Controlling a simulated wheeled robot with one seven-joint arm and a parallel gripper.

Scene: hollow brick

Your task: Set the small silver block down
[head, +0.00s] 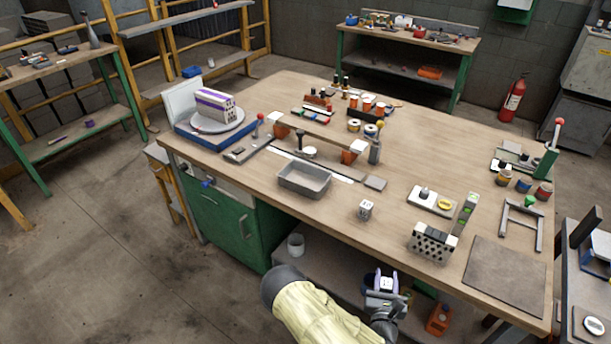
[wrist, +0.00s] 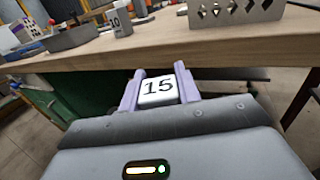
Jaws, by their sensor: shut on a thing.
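My gripper (head: 383,281) is shut on a small block with a white face marked "15" (wrist: 158,89). The two pale purple fingers (wrist: 160,85) press on its left and right sides. My gripper and the block are in front of the workbench's near edge, clear of the top. The block's lower part is hidden by my gripper's body. A similar small silver block marked "10" (head: 366,209) stands on the workbench (head: 320,222); it also shows in the wrist view (wrist: 120,20).
A grey tray (head: 304,181) stands left of the "10" block. A metal block with diamond-shaped holes (head: 432,243) stands near the front edge at right, beside a dark flat mat (head: 497,276). The bench top between tray and holed block is mostly bare.

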